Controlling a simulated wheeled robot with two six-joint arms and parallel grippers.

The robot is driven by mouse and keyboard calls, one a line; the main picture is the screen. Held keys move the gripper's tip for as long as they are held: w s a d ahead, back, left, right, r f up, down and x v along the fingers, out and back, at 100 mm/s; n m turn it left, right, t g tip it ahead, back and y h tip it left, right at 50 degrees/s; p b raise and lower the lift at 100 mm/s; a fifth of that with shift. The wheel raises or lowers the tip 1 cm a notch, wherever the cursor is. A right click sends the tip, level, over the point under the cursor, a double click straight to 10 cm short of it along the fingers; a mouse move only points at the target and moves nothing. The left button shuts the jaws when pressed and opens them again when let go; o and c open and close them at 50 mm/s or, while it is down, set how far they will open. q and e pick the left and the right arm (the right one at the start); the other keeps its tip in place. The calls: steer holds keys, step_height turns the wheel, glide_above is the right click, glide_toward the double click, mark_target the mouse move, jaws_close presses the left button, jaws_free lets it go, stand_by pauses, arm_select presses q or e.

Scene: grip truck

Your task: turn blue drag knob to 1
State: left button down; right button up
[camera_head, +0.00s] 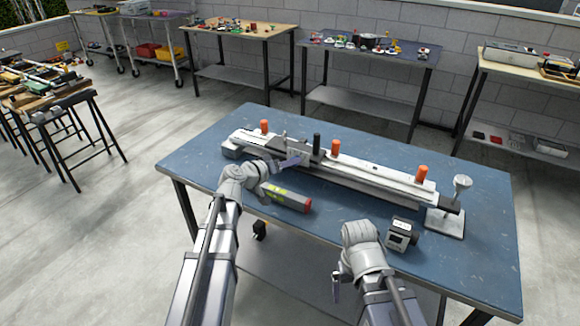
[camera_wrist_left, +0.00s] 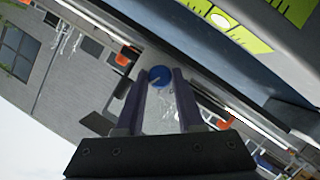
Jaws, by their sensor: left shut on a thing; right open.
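A long grey rail device (camera_head: 375,178) lies across the blue table, with a carriage near its left part. My left gripper (camera_head: 293,161) reaches the front of this carriage. In the left wrist view the round blue drag knob (camera_wrist_left: 160,76) sits between the tips of my left gripper (camera_wrist_left: 158,82), which is shut on it. A light pointer-like mark shows on the knob's face, but the number it points at cannot be read. In the head view the knob is hidden by the gripper. My right gripper (camera_head: 337,286) hangs low in front of the table, open and only partly visible.
The blue table (camera_head: 470,250) also bears a grey and green box with a red end (camera_head: 287,197), a small boxy device (camera_head: 401,234) and a stand with a round top (camera_head: 461,186). Orange posts (camera_head: 421,173) and a black post (camera_head: 317,142) rise along the rail.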

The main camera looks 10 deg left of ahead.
arm_select(q)
steer(key=n+h+b, duration=0.1)
steer(key=n, duration=0.1)
steer(key=n+h+b, duration=0.1)
steer(key=n+b, duration=0.1)
steer(key=shift+a+f, duration=0.1)
steer(key=shift+f, duration=0.3)
steer(key=shift+n+t+h+b, duration=0.4)
steer(key=shift+n+h+b, duration=0.2)
steer(key=shift+n+b, duration=0.55)
steer(key=shift+r, duration=0.1)
steer(key=c, duration=0.5)
jaws_free()
steer(key=shift+c, duration=0.2)
steer(key=shift+r, duration=0.1)
